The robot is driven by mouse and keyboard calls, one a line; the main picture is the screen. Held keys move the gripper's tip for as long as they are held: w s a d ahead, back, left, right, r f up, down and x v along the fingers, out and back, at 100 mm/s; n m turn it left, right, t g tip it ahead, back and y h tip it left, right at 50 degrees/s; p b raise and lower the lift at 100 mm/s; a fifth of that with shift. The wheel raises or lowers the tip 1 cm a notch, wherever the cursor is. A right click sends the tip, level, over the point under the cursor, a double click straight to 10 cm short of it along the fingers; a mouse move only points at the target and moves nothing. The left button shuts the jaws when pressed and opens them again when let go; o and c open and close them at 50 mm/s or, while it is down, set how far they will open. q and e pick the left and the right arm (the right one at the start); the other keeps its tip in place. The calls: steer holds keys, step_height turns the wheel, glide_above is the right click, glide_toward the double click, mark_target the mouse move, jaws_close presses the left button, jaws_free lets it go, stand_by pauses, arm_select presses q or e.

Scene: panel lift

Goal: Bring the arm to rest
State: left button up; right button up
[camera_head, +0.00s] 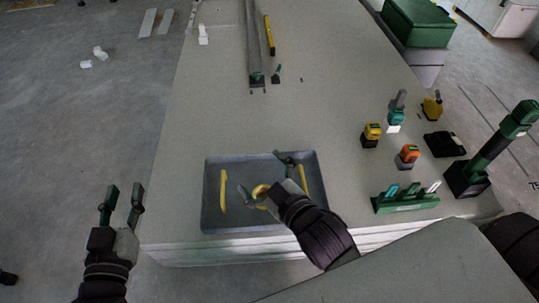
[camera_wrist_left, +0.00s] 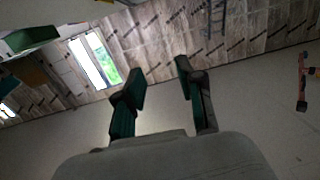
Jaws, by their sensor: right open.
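My left gripper (camera_head: 123,199) is off the left side of the panel stack, over the floor, with its two fingers apart and nothing between them. In the left wrist view my left gripper (camera_wrist_left: 160,82) also shows open and empty, facing a wall and a window. My right gripper (camera_head: 262,178) is open over the grey tray (camera_head: 213,218) at the near edge of the stack. A yellow ring-shaped thing (camera_head: 261,191) lies in the tray close to its fingers. Whether the fingers touch it I cannot tell.
The tray also holds yellow pieces at its left (camera_head: 223,190) and right (camera_head: 304,182). Several tools, a green rack (camera_head: 405,199) and a green upright tool (camera_head: 493,150) stand at the right. A long metal bar (camera_head: 254,40) lies at the back. The stack's middle left is clear.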

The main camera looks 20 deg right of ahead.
step_height(320, 180, up, 6)
steer(key=d+m+t, duration=0.1)
steer(key=m+t, duration=0.1)
steer(key=m, duration=0.3)
steer(key=shift+s+d+r+y, duration=0.2)
steer(key=shift+d+y, duration=0.2)
